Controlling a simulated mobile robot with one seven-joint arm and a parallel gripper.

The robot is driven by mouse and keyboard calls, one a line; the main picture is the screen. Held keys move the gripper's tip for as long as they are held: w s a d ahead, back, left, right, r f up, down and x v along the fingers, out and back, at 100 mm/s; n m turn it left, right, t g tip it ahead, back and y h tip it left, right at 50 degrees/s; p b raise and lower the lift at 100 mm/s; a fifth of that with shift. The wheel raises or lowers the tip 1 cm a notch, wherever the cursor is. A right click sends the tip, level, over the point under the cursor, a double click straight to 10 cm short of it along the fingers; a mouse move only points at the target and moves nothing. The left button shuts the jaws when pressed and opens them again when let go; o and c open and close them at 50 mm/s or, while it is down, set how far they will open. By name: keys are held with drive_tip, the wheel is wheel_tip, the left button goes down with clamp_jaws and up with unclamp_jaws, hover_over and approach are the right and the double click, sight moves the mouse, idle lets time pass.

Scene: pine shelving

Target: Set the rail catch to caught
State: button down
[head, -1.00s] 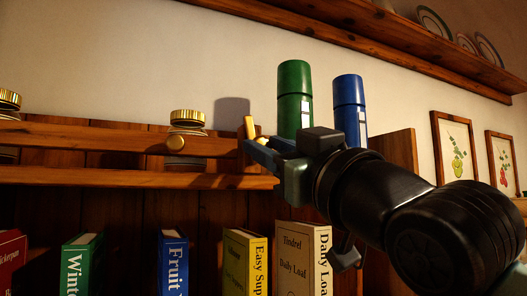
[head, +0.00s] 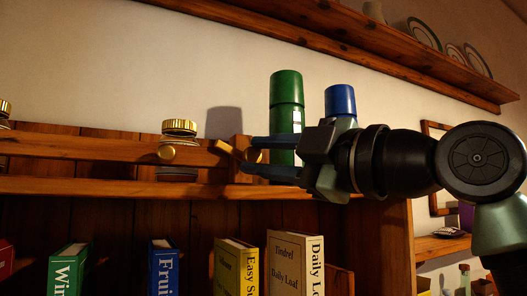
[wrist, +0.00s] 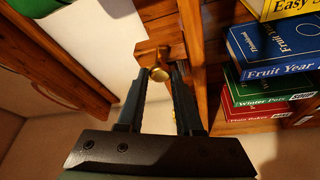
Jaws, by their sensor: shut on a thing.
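The rail catch (head: 224,147) is a small brass-coloured lever at the right end of the wooden rail (head: 110,145). It points left and slightly up, overlapping the end of the rail. The fingers partly hide the post behind the catch.
Jars with gold lids (head: 179,128) stand behind the rail. A green flask (head: 286,105) and a blue flask (head: 340,101) stand close behind my gripper. Books (head: 295,265) fill the shelf below, and a plate shelf (head: 400,70) runs above.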

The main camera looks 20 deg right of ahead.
drive_tip(key=shift+r+n+g, duration=0.1)
drive_tip(key=shift+n+g, duration=0.8)
drive_tip(key=shift+n, duration=1.4)
drive_tip(key=c, duration=0.6)
unclamp_jaws()
drive_tip(key=shift+d, duration=0.1)
drive_tip(key=shift+a+h, duration=0.2)
drive_tip(key=shift+h, duration=0.1)
